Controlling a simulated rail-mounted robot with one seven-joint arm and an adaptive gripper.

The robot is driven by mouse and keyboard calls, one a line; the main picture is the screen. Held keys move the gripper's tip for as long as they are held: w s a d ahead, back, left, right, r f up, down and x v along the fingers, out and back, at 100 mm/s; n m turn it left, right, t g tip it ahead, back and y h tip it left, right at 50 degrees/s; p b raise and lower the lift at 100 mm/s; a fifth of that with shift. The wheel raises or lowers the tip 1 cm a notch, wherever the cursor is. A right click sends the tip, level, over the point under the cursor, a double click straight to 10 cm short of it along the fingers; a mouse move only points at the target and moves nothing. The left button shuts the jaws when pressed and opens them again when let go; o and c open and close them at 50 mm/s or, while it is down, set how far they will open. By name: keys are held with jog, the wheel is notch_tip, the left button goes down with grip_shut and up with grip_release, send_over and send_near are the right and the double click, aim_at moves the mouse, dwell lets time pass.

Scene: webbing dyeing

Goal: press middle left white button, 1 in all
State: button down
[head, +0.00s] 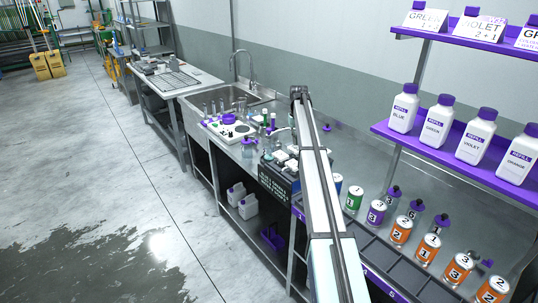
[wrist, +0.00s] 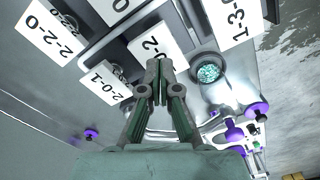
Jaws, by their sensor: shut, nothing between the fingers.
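My gripper (wrist: 160,72) is shut and empty in the wrist view. Its fingertips overlap the lower edge of a white plate reading "0-2" (wrist: 172,46), its label partly hidden; I cannot tell whether they touch. A white plate reading "2-0-1" (wrist: 104,82) is just left of the fingertips, and one reading "2-2-0" (wrist: 52,34) is further left. Another reading "1-3-0" (wrist: 232,18) is at upper right. In the head view, a black box (head: 277,183) with white pieces on top stands on the counter, partly behind my arm. I cannot tell which plate is the middle left button.
A small round cup with green contents (wrist: 208,72) stands right of my fingertips. A white tray with purple items (wrist: 240,132) lies at lower right. Numbered cans (head: 400,231) and a purple shelf with white refill bottles (head: 440,134) stand right of my arm. A sink (head: 236,97) is behind.

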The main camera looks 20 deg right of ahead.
aim_at(295, 148)
jog(key=shift+f, duration=0.1)
dwell(0.6)
jog(key=shift+f+b, duration=0.5)
jog(key=shift+f, duration=1.2)
jog(key=shift+r+p, duration=0.7)
jog(key=shift+r, duration=1.05)
jog(key=shift+r, duration=0.1)
notch_tip(295, 148, up, 6)
jog(key=shift+f+p, duration=0.1)
jog(key=shift+p, duration=1)
